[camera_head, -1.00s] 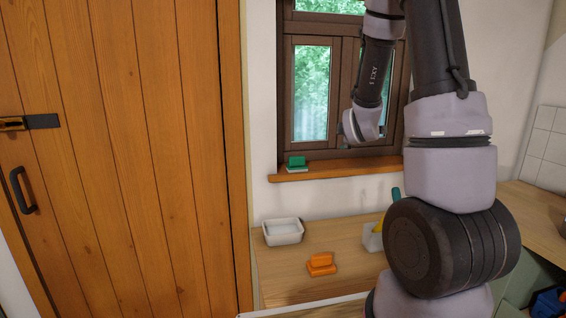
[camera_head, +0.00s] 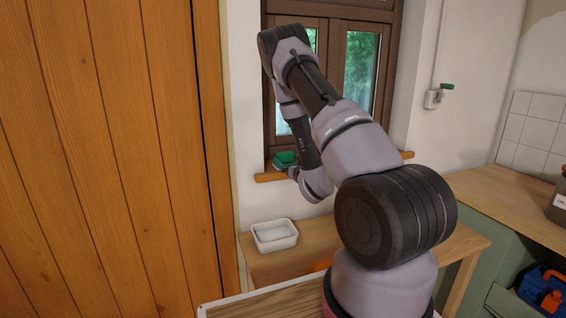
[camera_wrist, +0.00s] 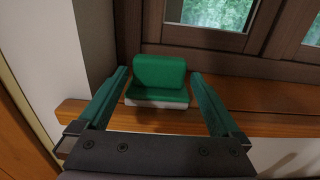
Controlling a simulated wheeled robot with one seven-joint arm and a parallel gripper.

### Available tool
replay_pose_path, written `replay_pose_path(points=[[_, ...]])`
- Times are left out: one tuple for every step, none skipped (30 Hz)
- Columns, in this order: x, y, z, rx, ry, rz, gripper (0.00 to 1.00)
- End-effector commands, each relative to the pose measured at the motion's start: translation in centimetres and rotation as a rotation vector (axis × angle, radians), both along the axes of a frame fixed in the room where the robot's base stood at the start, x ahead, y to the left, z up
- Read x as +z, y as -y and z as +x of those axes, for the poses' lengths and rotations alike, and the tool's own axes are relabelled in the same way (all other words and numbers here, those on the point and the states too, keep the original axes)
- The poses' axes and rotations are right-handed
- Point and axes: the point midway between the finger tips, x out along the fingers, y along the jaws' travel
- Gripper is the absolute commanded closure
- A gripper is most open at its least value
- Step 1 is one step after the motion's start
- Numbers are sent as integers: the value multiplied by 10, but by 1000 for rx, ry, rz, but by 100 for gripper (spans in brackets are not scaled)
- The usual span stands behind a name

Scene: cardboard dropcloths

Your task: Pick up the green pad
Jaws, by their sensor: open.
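The green pad (camera_wrist: 159,79) has an upright green back part and a white base, and sits on the wooden window sill (camera_wrist: 262,124). In the head view the green pad (camera_head: 284,159) shows at the left end of the sill, partly beside my arm's end. My gripper (camera_wrist: 160,84) is open, with one green finger on each side of the pad in the wrist view. The fingers look apart from the pad, with a gap on both sides. Whether the fingertips reach past its front edge is hard to tell. In the head view my gripper's fingers are mostly hidden.
The window frame (camera_wrist: 240,69) rises close behind the pad, and a white wall edge (camera_wrist: 93,35) stands to its left. Below the sill a white tray (camera_head: 275,235) stands on a wooden table (camera_head: 318,236). An orange object (camera_head: 321,265) there is mostly hidden by my arm.

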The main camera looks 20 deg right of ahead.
Motion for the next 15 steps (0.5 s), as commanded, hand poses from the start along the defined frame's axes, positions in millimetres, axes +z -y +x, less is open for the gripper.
replay_pose_path(points=[[0, -1, 7, 1, 2, 1, 0], [0, 0, 10, 0, 1, 1, 0], [1, 0, 13, 1, 1, 0, 0], [0, 0, 15, 1, 1, 1, 0], [0, 0, 16, 0, 0, 1, 0], [1, -1, 19, 1, 0, 1, 0], [1, -1, 22, 1, 1, 2, 0], [2, -1, 26, 0, 1, 3, 0], [3, -1, 31, 1, 2, 2, 0], [4, -1, 36, 1, 2, 2, 0], [4, -2, 41, 1, 3, 3, 0], [5, -2, 47, 0, 2, 3, 0], [5, -2, 52, 0, 2, 3, 0], [5, -2, 56, 1, 2, 2, 0], [5, -2, 60, 0, 1, 3, 0]])
